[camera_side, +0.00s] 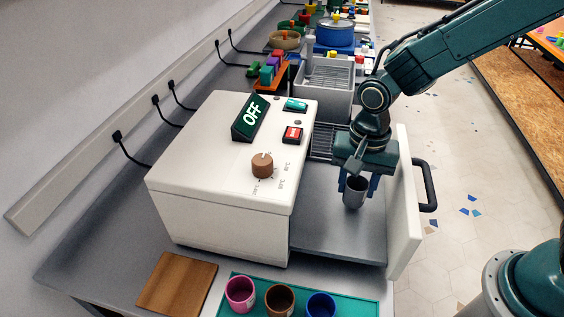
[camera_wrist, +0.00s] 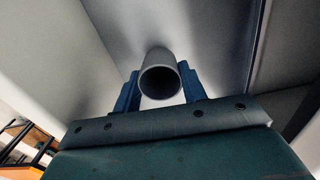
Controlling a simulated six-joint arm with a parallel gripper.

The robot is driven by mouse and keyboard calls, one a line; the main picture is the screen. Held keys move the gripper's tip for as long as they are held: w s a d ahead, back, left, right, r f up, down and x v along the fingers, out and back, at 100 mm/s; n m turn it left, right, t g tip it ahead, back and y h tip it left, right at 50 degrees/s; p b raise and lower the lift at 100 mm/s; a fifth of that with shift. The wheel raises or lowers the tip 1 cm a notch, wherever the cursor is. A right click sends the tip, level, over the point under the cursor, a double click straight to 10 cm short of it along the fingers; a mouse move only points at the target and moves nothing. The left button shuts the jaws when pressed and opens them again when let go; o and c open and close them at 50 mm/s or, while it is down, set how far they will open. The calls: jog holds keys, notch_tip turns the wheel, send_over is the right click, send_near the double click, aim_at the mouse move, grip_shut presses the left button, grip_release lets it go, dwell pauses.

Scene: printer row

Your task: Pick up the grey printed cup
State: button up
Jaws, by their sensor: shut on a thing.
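The grey cup (camera_side: 355,192) is between the blue fingers of my gripper (camera_side: 357,184), over the grey floor of the pulled-out drawer (camera_side: 340,233). The side view does not clearly show whether its base touches the drawer floor. In the wrist view the cup (camera_wrist: 161,76) shows its round open mouth, with a finger of my gripper (camera_wrist: 160,88) close on each side. My gripper is shut on the cup.
The white printer box (camera_side: 215,170) with its dark OFF display (camera_side: 249,117) stands left of the gripper. The drawer's white front (camera_side: 404,205) and black handle (camera_side: 428,187) stand close on the right. Pink (camera_side: 240,294), brown (camera_side: 279,300) and blue (camera_side: 320,306) cups stand on a teal mat near the front.

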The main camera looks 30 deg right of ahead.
notch_tip(320, 180, up, 18)
jog(key=shift+r, duration=0.25)
dwell(0.3)
dwell(0.5)
